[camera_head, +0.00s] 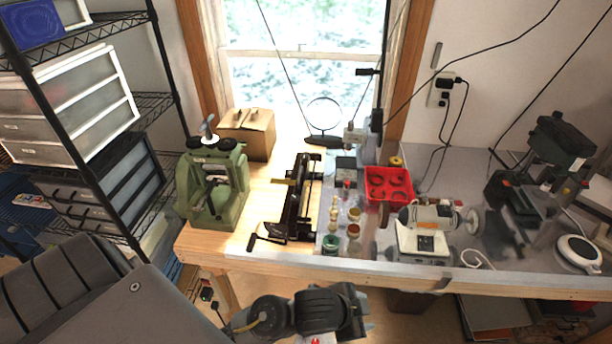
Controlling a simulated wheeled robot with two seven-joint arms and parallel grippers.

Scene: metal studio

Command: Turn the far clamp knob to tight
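No part is plainly marked as a clamp knob, and I cannot tell which one is the far one. A green press-like machine (232,192) stands upright on the left end of the bench, with a grey-blue T-handle (208,126) and dark round knobs (227,144) on top. Right of it lies a long black tool (297,200) with a crank handle (264,239) at its near end. A dark arm of mine reaches in from the lower left. Its gripper (362,313) is below the bench's front edge, apart from these tools; its finger opening is unclear. My other gripper is not visible.
A red tray (388,186), small jars (353,231) and a bench grinder (430,218) crowd the middle. A drill press (540,170) stands at right. Wire shelving (160,100) stands left. Bare wood lies around the black tool.

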